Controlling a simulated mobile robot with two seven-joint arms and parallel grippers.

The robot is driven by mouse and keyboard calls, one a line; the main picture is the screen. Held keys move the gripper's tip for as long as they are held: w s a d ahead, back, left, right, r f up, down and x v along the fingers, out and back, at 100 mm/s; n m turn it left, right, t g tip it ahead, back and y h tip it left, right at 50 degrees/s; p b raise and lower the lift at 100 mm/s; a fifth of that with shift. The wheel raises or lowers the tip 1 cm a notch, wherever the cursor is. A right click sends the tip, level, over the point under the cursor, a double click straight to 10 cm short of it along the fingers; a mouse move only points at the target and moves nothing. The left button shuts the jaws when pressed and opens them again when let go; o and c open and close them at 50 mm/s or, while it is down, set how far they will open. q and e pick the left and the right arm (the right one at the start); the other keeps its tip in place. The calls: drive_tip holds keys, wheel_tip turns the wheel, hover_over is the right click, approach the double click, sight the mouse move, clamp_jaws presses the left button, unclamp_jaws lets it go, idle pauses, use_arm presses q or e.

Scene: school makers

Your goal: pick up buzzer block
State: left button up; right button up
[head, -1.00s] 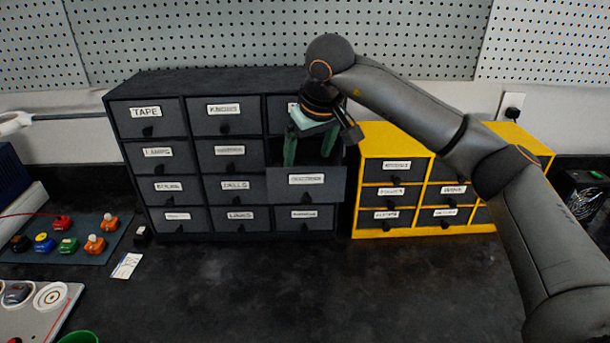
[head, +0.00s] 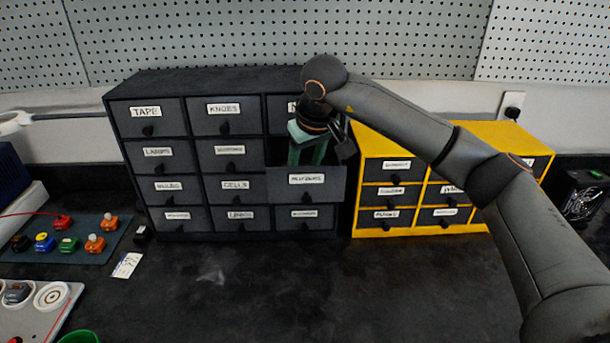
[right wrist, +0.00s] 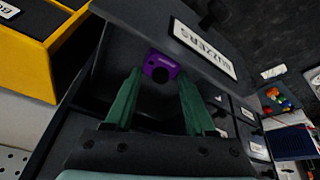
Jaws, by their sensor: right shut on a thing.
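The buzzer block (right wrist: 161,67) is a small purple block with a round black part, seen in the right wrist view inside an open drawer. The drawer's front (head: 306,182) carries a label that reads BUZZERS in the right wrist view (right wrist: 205,48). My right gripper (head: 307,160) reaches down into this drawer from above. In the right wrist view its green fingers (right wrist: 158,88) are shut on the buzzer block, one on each side. In the head view the drawer front hides the fingertips and the block. My left gripper is not in view.
The open drawer belongs to a dark cabinet (head: 168,88) of labelled drawers. A yellow cabinet (head: 400,137) stands right beside it. A mat (head: 98,256) with coloured blocks lies at the left. The dark tabletop (head: 330,290) in front is mostly clear.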

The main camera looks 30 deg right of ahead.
drive_tip(key=c, duration=0.5)
drive_tip(key=shift+r, duration=0.1)
